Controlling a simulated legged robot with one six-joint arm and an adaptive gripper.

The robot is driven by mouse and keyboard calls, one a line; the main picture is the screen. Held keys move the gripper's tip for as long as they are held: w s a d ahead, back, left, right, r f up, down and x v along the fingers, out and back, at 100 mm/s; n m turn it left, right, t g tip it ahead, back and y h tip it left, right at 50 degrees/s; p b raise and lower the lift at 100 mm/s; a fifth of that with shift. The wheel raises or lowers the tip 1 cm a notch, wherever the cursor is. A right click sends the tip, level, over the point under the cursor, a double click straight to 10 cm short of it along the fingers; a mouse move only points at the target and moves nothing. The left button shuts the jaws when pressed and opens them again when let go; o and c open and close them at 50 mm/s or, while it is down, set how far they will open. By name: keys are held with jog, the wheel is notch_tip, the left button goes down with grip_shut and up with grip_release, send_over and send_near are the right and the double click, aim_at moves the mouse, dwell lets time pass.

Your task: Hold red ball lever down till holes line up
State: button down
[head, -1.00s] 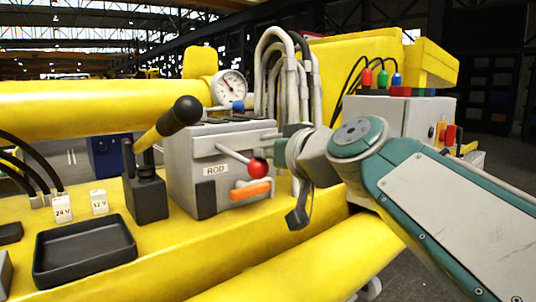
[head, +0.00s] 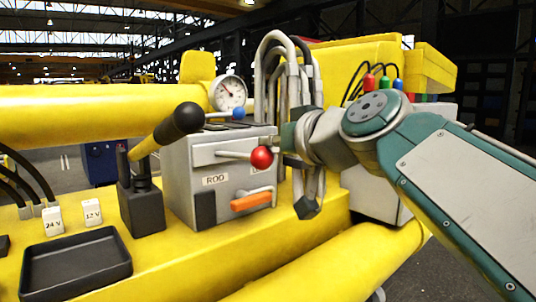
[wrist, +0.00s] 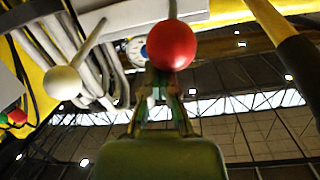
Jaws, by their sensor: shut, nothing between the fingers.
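The red ball (head: 262,157) tips a lever (head: 235,155) on the front of the grey box labelled ROD (head: 215,180). The lever sticks out nearly level. My gripper (head: 307,207) hangs pointing down to the right of the ball in the head view, its fingers shut and empty. In the wrist view the red ball (wrist: 171,45) is large and close, just beyond the shut fingertips (wrist: 160,88) and overlapping them in the picture. I cannot tell whether they touch. No holes that line up can be made out in either view.
An orange handle (head: 252,201) sits low on the box. A black-gripped yellow lever (head: 165,135) stands at its left. A gauge (head: 229,93), blue-tipped lever (head: 238,113) and grey hoses (head: 280,75) are behind. A black tray (head: 75,265) lies front left.

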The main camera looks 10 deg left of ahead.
jog(key=s+d+f, duration=0.1)
jog(key=s+d, duration=0.5)
jog(key=d, duration=0.1)
jog(key=shift+s+d, duration=0.2)
jog(key=shift+s, duration=0.2)
jog(key=s+d+f+m+g+h, duration=0.2)
jog(key=s+d+f+h, duration=0.1)
jog(key=f, duration=0.8)
jog(key=s+d+f+m+g+h, duration=0.1)
jog(key=s+d+f+m+h, duration=0.1)
jog(key=s+d+f+h, duration=0.2)
jog(key=s+d+f+m+g+h, duration=0.2)
jog(key=d+f, duration=0.7)
jog(key=f, duration=1.1)
jog(key=s+m+h, duration=0.1)
jog(key=s+h, duration=0.1)
jog(key=s, duration=0.1)
jog(key=shift+s+g, duration=0.2)
jog(key=shift+g, duration=0.1)
jog(key=shift+r, duration=0.1)
